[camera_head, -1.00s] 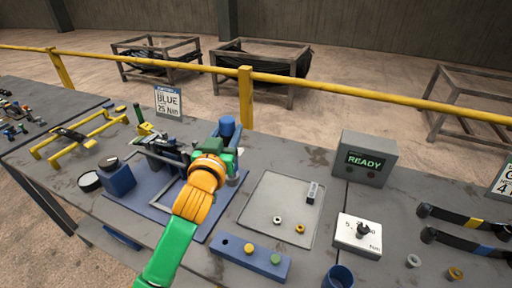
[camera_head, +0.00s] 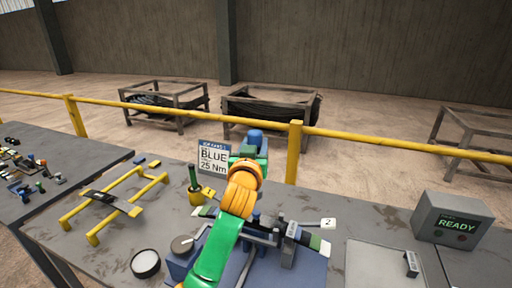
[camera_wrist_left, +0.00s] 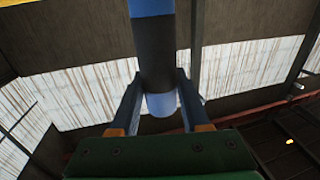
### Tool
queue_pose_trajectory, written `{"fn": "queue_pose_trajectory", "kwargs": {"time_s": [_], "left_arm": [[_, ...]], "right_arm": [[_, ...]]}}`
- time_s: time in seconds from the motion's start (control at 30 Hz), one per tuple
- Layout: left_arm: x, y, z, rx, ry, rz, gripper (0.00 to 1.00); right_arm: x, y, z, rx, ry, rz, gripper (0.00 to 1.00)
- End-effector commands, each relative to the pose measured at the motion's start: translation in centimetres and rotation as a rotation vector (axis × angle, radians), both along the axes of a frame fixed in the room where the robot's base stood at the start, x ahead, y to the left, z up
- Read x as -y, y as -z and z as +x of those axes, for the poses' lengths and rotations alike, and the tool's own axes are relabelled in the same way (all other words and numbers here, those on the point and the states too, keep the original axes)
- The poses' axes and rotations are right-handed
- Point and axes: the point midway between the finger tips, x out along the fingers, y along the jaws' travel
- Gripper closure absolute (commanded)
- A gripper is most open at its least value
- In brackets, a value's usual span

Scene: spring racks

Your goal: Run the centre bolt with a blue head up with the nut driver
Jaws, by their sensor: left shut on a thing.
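My left gripper (camera_head: 250,158) is shut on the nut driver (camera_head: 255,137), whose blue end sticks up above the green jaws. In the left wrist view the driver (camera_wrist_left: 157,50) is a dark cylinder with blue ends, held between the two fingers (camera_wrist_left: 157,90). The driver's lower part is hidden in the head view. The gripper appears raised over the fixture (camera_head: 290,240), which stands on a blue base (camera_head: 300,272) and is partly hidden by my arm. I cannot make out the blue-headed centre bolt. My right gripper is out of view.
A sign reading BLUE 25 Nm (camera_head: 213,158) stands behind. A yellow frame (camera_head: 112,200), a green-handled tool in a yellow holder (camera_head: 195,185) and a round white-topped dish (camera_head: 145,263) are left. A READY box (camera_head: 452,220) and grey mat (camera_head: 375,262) are right.

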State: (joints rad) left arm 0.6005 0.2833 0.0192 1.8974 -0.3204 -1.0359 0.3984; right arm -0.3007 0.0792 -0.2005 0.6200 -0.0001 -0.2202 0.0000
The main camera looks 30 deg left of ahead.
Motion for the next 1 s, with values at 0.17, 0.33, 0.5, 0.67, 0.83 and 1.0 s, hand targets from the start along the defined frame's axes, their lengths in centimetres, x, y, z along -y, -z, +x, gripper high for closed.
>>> {"fn": "queue_pose_trajectory", "kwargs": {"time_s": [0.17,0.33,0.5,0.67,0.83,1.0], "left_arm": [[0.0,-0.2,0.0,0.005,0.001,0.001,1.00],[0.1,0.3,0.0,0.004,0.002,0.000,1.00],[0.1,2.0,0.0,0.004,0.002,0.000,1.00],[0.1,4.1,0.0,0.003,0.002,0.000,1.00],[0.1,5.4,0.0,0.004,0.002,0.001,1.00],[0.1,5.5,0.0,0.005,0.002,0.001,1.00]], "right_arm": [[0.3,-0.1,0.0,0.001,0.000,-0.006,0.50],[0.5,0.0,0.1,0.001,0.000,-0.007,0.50],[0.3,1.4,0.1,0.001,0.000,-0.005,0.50],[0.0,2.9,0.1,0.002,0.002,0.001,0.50],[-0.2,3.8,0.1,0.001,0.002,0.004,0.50],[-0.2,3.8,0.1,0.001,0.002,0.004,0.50]]}}
